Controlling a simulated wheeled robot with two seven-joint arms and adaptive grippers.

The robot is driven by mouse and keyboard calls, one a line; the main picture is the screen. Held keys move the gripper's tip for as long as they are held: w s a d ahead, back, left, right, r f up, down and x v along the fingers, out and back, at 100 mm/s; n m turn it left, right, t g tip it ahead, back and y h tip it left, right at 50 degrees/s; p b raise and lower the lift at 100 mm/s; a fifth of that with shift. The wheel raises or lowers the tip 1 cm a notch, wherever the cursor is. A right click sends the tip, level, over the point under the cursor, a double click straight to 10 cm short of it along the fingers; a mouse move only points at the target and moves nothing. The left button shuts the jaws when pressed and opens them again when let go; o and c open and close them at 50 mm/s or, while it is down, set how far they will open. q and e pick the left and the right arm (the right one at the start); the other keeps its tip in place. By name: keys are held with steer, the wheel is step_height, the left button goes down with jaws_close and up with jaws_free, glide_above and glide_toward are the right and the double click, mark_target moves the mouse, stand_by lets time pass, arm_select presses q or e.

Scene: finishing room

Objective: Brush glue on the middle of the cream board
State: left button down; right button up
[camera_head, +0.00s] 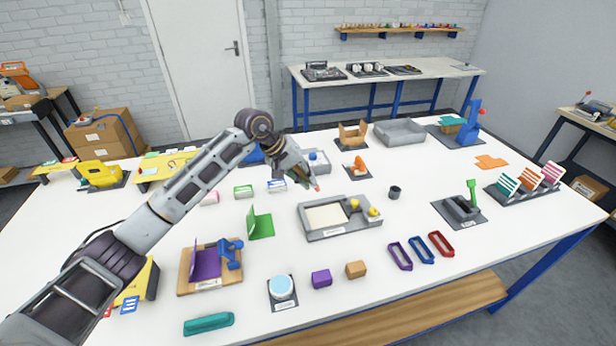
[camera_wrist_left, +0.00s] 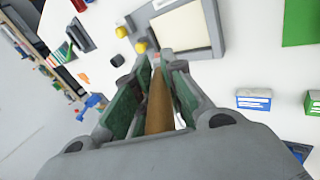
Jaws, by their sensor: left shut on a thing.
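The cream board (camera_head: 327,216) lies flat in a grey tray (camera_head: 345,234) near the middle of the table. It also shows at the top of the left wrist view (camera_wrist_left: 180,27). My left gripper (camera_head: 308,178) is above the table, behind and a little left of the tray. In the left wrist view it is shut on a brown wooden handle (camera_wrist_left: 158,105), which looks like the brush. A small reddish tip (camera_head: 317,187) shows at the fingers; the bristles are not clear. I cannot make out glue on the board. My right gripper is not in view.
Two yellow knobs (camera_head: 373,211) sit at the tray's right side. A dark cup (camera_head: 394,192) stands right of it. A green bracket (camera_head: 260,222) stands to its left, and coloured rings (camera_head: 421,250) lie at front right.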

arm_select(q)
steer(key=shift+a+f, duration=0.1)
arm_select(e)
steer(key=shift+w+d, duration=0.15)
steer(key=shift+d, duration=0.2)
arm_select(q)
steer(key=shift+f, duration=0.2)
step_height(320, 180, down, 5)
steer(key=shift+r+b, duration=0.2)
steer(key=shift+b, duration=0.1)
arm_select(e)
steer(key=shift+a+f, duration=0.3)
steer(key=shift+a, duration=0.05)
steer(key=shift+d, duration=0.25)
arm_select(q)
steer(key=shift+s+f, duration=0.1)
steer(key=shift+f, duration=0.05)
